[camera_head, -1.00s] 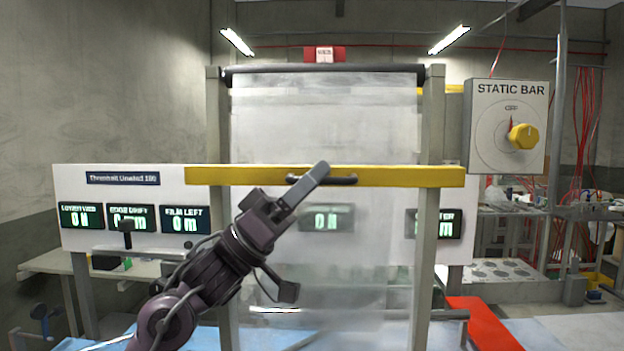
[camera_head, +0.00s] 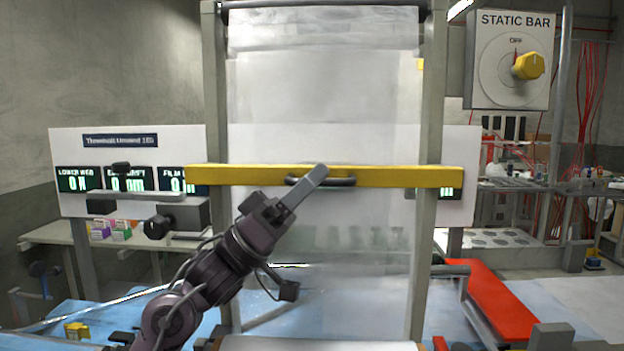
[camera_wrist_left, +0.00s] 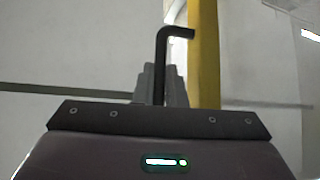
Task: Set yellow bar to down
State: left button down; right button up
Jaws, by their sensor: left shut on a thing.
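The yellow bar (camera_head: 420,176) lies level across the front of the upright frame, over a translucent film sheet (camera_head: 330,105). It has a black handle (camera_head: 345,182) at its middle. My left gripper (camera_head: 314,180) is shut on the handle. In the left wrist view the black handle (camera_wrist_left: 162,65) stands between the fingers (camera_wrist_left: 160,88), and the yellow bar (camera_wrist_left: 204,60) runs just behind it. My left arm hides part of the film below the bar. My right gripper is not in view.
Grey posts (camera_head: 216,90) flank the film. A white board (camera_head: 105,175) with displays stands behind, partly covered by the bar. A static bar box (camera_head: 490,85) with a yellow knob (camera_head: 528,66) is at upper right. A red piece (camera_head: 500,300) lies at lower right.

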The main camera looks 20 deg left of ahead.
pick_arm(q)
jog(key=c, duration=1.9)
grip_release()
jog(key=shift+d+f, duration=0.2)
jog(key=shift+f, duration=0.15)
jog(key=shift+o, duration=0.7)
jog(key=shift+a+r, duration=0.1)
jog(key=shift+a, duration=0.1)
jog(key=shift+s+a+f, duration=0.1)
jog(key=shift+a+f, duration=0.05)
jog(key=shift+f, duration=0.2)
jog(key=b+v, duration=0.3)
jog(key=v, duration=0.4)
jog(key=shift+a, duration=0.1)
